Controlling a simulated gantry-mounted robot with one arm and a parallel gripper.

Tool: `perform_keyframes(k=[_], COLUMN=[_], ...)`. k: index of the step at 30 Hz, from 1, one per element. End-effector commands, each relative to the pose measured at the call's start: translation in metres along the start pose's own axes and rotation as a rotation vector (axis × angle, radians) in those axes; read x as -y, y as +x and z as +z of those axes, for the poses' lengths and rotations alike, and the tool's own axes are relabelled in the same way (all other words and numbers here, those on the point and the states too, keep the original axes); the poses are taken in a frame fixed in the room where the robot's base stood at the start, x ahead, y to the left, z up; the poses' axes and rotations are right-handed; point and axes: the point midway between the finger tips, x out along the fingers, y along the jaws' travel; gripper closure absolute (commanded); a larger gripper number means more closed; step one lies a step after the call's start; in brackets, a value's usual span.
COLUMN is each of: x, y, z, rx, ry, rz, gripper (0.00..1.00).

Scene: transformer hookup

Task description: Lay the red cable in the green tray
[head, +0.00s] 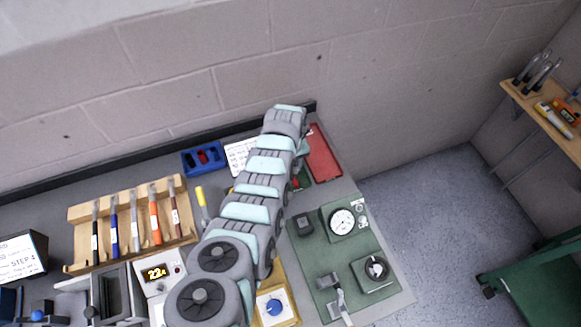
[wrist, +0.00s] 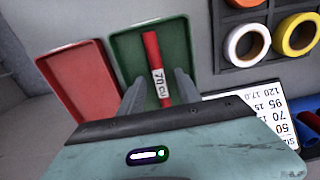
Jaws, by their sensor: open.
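The red cable (wrist: 151,47), a short straight piece with a white label reading "70 CU", lies lengthwise in the green tray (wrist: 122,45) in the wrist view. My gripper (wrist: 157,84) is open, with one finger on each side of the cable's labelled part; whether a finger touches it I cannot tell. The near end of the cable and of the tray are hidden behind my gripper. In the head view my arm covers most of the green tray (head: 305,181), and my gripper's fingers are hidden there.
A red tray (wrist: 80,82) lies left of the green one. A white printed card (wrist: 245,112), a blue holder (wrist: 309,122) and a rack with tape rolls (wrist: 247,43) are to the right. In the head view, a wooden rack of pens (head: 128,225) and a green gauge panel (head: 330,255) stand nearer.

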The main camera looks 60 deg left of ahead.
Motion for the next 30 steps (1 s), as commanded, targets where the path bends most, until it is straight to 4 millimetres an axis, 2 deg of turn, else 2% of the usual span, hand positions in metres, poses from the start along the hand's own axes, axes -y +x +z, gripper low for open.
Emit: perform_keyframes(k=[5, 30], x=[0.0, 0.0], y=[-0.006, -0.071], z=[0.0, 0.0], rx=[0.0, -0.001], ry=[0.0, 0.001], rz=[0.0, 0.001], gripper=[0.6, 0.6])
